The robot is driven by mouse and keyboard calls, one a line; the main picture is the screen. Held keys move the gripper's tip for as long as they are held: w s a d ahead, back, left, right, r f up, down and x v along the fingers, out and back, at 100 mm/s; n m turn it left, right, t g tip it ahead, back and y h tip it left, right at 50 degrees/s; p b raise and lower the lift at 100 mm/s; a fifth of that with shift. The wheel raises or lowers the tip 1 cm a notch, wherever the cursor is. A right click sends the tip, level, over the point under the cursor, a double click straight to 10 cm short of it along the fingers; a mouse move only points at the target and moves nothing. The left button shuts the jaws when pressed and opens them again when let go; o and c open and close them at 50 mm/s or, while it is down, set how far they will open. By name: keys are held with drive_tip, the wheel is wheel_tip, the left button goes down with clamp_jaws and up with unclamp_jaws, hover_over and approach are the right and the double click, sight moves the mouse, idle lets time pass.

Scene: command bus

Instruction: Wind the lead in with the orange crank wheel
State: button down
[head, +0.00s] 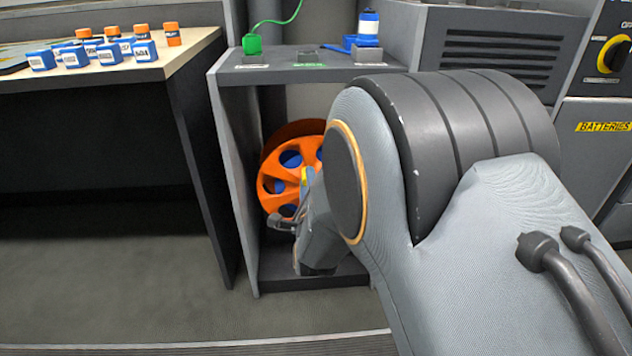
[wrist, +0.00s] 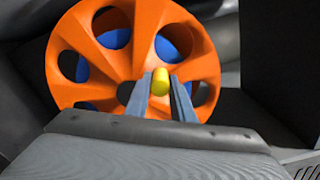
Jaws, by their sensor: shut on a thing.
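The orange crank wheel (head: 277,184) sits inside the open grey cabinet under the counter, with round holes showing blue behind it. In the wrist view the wheel (wrist: 85,38) fills the upper middle, and a yellow crank handle (wrist: 160,80) stands out from its face, right of the middle and low. My gripper (wrist: 161,88) is shut on the yellow handle, one finger on each side. In the head view my gripper (head: 299,198) reaches into the cabinet at the wheel's right side, and my arm hides part of the wheel. A green lead (head: 277,23) runs up from a green plug (head: 252,45) on the cabinet top.
The cabinet's left wall (head: 230,170) stands close left of the wheel. A blue and white item (head: 368,28) stands on the cabinet top. A table (head: 185,58) at left holds several blue boxes and orange-capped items. Floor at lower left is clear.

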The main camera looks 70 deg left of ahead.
drive_tip(key=shift+w, duration=0.1)
idle(0.3)
drive_tip(key=c, duration=1.5)
unclamp_jaws()
drive_tip(key=shift+c, duration=0.2)
drive_tip(key=shift+d, duration=0.15)
drive_tip(key=p+v, duration=0.2)
drive_tip(key=v, duration=0.5)
drive_tip(key=shift+d, duration=0.3)
